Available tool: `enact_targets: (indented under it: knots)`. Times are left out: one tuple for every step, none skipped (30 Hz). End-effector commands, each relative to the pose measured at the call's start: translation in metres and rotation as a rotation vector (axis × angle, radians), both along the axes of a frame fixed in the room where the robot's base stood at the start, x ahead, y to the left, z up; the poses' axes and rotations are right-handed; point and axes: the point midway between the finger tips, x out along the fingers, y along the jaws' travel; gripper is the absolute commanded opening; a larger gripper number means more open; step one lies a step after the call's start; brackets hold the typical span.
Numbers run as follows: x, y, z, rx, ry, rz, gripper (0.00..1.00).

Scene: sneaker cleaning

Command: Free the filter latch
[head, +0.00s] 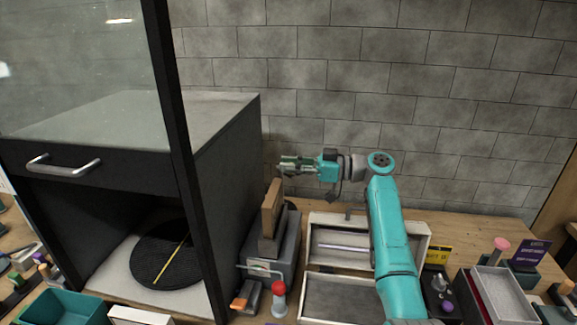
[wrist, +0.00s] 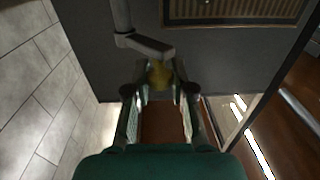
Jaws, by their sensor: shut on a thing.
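My gripper (head: 284,163) points left, just above the top of an upright brown panel (head: 271,212) on a grey base. In the wrist view my gripper (wrist: 160,82) has a dull yellowish piece (wrist: 160,73) between its fingertips, which I take to be the filter latch. A grey bent lever (wrist: 146,43) ends right beside that piece; whether they join is too dark to tell. A tan-framed dark grille (wrist: 235,10) shows at the top edge of the wrist view.
A dark cabinet (head: 230,170) with a glass front stands left of my gripper. A tiled wall (head: 400,80) rises behind. Pale open trays (head: 420,237) and a red-topped bottle (head: 279,298) crowd the bench below. Air above and right of the panel is clear.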

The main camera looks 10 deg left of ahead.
Motion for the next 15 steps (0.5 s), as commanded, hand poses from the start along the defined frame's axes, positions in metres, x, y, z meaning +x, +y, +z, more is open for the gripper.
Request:
enact_targets:
  knots:
    - [0.0013, -0.0006, 0.0004, 0.0, 0.002, 0.016, 0.0]
    - [0.0016, -0.0008, 0.0004, 0.0, 0.002, 0.026, 0.0]
    - [0.002, -0.0012, 0.0005, -0.001, 0.002, 0.039, 0.0]
    - [0.0023, -0.0015, 0.0003, -0.001, 0.002, 0.047, 0.0]
    - [0.0026, -0.0017, -0.0001, -0.001, 0.002, 0.056, 0.0]
    - [0.0028, -0.0021, 0.0004, -0.001, 0.001, 0.068, 0.0]
    - [0.0032, -0.0023, 0.0003, -0.001, 0.003, 0.075, 0.0]
    - [0.0034, -0.0026, 0.0002, -0.001, 0.002, 0.083, 0.0]
    - [0.0036, -0.0029, 0.0, -0.001, 0.002, 0.095, 0.0]
    - [0.0039, -0.0031, 0.0005, -0.001, 0.002, 0.103, 0.0]
    - [0.0043, -0.0032, 0.0003, 0.0, 0.003, 0.109, 0.0]
    - [0.0046, -0.0034, -0.0001, -0.001, 0.003, 0.119, 0.0]
    - [0.0047, -0.0036, 0.0, -0.001, 0.002, 0.127, 0.0]
    - [0.005, -0.0038, 0.0003, -0.001, 0.003, 0.134, 0.0]
    - [0.0055, -0.004, 0.0001, -0.001, 0.003, 0.142, 0.0]
